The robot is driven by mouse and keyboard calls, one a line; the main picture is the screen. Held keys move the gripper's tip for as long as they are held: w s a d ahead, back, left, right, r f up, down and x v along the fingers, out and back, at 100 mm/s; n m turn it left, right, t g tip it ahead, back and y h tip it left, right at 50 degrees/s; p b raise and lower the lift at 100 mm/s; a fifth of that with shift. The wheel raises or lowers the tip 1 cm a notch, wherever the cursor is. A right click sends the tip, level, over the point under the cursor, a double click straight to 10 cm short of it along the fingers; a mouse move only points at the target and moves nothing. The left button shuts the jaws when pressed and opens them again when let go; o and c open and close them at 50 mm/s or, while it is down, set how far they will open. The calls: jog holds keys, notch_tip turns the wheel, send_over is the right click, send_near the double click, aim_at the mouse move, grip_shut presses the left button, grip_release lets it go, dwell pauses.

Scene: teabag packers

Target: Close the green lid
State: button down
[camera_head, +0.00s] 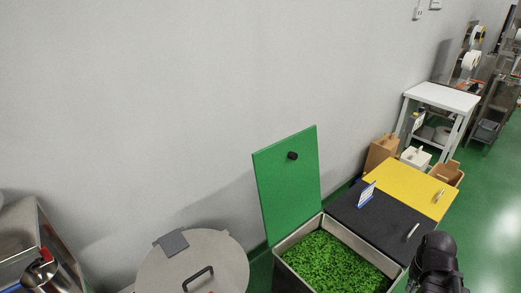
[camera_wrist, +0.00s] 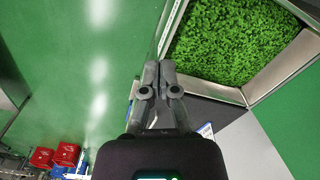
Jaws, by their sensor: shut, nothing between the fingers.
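The green lid (camera_head: 287,185) stands open and upright against the wall side of its bin, with a small black knob (camera_head: 292,156) on its face. Below it, the open bin is filled with green leaves (camera_head: 337,265). In the wrist view the leaves (camera_wrist: 230,38) show at the upper right, inside the bin's metal rim (camera_wrist: 283,66), and part of the green lid (camera_wrist: 295,128) shows at the lower right. My gripper (camera_wrist: 158,68) is shut and empty, beside the bin's rim. In the head view my arm shows at the lower right; the fingertips are not clear there.
A black lid (camera_head: 380,222) and a yellow lid (camera_head: 410,188), both closed, adjoin the bin on its right. A round metal lid (camera_head: 195,268) is at the lower left. A white table (camera_head: 442,97) and cardboard boxes stand farther back. Green floor is open at right.

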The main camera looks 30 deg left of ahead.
jog(key=w+a+r+n+p, duration=0.2)
jog(key=w+a+r+p, duration=0.35)
jog(key=a, duration=0.35)
jog(key=w+a+r+n+p, duration=0.3)
jog(key=w+a+r+p, duration=0.25)
jog(key=a, duration=0.25)
jog(key=w+a+r+n+p, duration=0.2)
jog(key=w+a+r+p, duration=0.3)
jog(key=a, duration=0.4)
jog(key=a+r+n+p, duration=0.2)
jog(key=a+r+p, duration=0.1)
jog(key=a, duration=0.8)
jog(key=w+a+r+n+p, duration=0.1)
jog(key=a+r+p, duration=0.3)
jog(key=a, duration=0.7)
jog(key=w+a+r+n+y+p, duration=0.1)
jog(key=a+r+n+p, duration=0.2)
jog(key=a, duration=0.9)
jog(key=shift+w+r+n+p, duration=0.15)
jog(key=shift+r+n+p, duration=0.15)
jog(key=shift+r+p, duration=0.5)
jog(key=shift+f, duration=0.2)
